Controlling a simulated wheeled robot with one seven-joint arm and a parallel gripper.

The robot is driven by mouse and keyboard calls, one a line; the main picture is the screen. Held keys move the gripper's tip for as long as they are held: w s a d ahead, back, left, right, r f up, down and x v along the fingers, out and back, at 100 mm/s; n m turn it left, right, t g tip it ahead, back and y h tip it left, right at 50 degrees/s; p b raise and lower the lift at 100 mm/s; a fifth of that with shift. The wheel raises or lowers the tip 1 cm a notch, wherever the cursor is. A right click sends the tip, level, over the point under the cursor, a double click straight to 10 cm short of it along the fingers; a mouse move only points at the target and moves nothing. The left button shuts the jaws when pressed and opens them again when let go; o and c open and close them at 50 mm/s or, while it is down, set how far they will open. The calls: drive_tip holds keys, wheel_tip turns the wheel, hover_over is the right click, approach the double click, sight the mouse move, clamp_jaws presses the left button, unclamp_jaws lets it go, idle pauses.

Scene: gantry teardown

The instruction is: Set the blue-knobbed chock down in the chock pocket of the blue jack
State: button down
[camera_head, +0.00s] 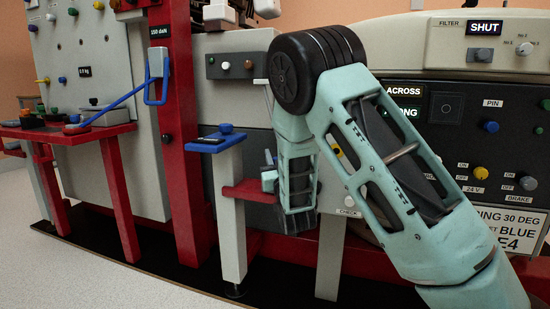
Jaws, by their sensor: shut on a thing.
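The blue jack (232,215) stands in the middle as a pale post with a blue top plate (205,146). A blue knob and a dark label show on that top. My forearm hangs down just right of the post. My gripper (268,180) is mostly hidden; a small grey end shows at the forearm's left edge, above a red ledge (243,193). The chock pocket cannot be made out, and I cannot tell whether the chock touches the jack.
A red upright (183,140) stands left of the jack, with a blue handle (156,80) on it. A red shelf (60,133) with knobbed pieces is at far left. A grey control panel (475,135) is behind my arm at right. Floor is clear at front left.

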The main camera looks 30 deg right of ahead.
drive_tip(key=shift+w+d, duration=0.2)
drive_tip(key=shift+d, duration=0.15)
idle(0.4)
drive_tip(key=shift+b, duration=0.35)
drive_tip(key=shift+f+b, duration=0.4)
drive_tip(key=shift+f, duration=0.05)
drive_tip(key=shift+s+d+f+m, duration=0.15)
drive_tip(key=shift+s+d+m, duration=0.1)
drive_tip(key=shift+m, duration=0.15)
idle(0.4)
drive_tip(key=shift+a+r+b, duration=0.2)
drive_tip(key=shift+a+b, duration=0.05)
drive_tip(key=shift+b, duration=0.05)
idle(0.4)
drive_tip(key=c, duration=1.1)
unclamp_jaws()
drive_tip(key=shift+o, duration=0.2)
drive_tip(key=shift+w+a, duration=0.1)
